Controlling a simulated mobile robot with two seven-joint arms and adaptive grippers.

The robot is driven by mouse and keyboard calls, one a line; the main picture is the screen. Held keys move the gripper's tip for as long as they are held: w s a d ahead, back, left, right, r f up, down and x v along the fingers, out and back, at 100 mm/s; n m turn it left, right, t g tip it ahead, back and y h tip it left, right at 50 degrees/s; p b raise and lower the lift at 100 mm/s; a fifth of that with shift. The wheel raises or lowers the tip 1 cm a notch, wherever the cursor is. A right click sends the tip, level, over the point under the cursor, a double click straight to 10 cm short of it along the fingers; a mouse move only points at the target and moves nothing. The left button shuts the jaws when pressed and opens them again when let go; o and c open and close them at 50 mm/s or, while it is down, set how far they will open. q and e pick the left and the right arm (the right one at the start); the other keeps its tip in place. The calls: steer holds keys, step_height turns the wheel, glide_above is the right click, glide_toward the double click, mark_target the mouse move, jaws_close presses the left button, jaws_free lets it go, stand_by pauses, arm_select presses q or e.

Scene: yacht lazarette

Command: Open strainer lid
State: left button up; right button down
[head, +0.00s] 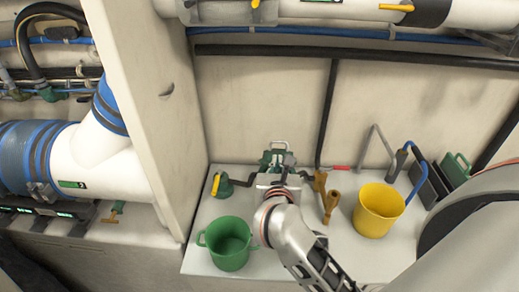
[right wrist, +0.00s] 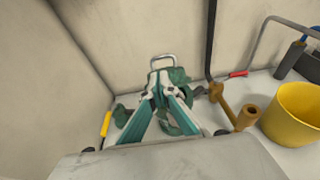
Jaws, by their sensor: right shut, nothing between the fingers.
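The strainer (head: 266,158) is a green body with a metal loop handle (head: 278,144) on top, standing against the back wall. In the right wrist view the strainer (right wrist: 179,75) is straight ahead, with its loop handle (right wrist: 162,57) upright behind my fingers. My right gripper (head: 287,160) is at the strainer, its fingers (right wrist: 163,80) drawn together with nothing held. The fingers overlap the strainer in the view, so I cannot tell whether they touch it. They hide part of its front and lid. My left gripper is not in view.
A green valve with a yellow handle (head: 220,185) is left of the strainer. A green bucket (head: 228,243) stands in front left, a yellow bucket (head: 378,212) to the right. Bronze fittings (head: 331,203) lie between. A partition (head: 150,110) bounds the left side.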

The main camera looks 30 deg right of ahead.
mark_target(277, 152)
arm_select(q)
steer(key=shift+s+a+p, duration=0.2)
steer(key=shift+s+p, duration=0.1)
steer(key=shift+p, duration=0.25)
arm_select(e)
steer(key=shift+x, duration=5)
steer(key=shift+d, duration=0.1)
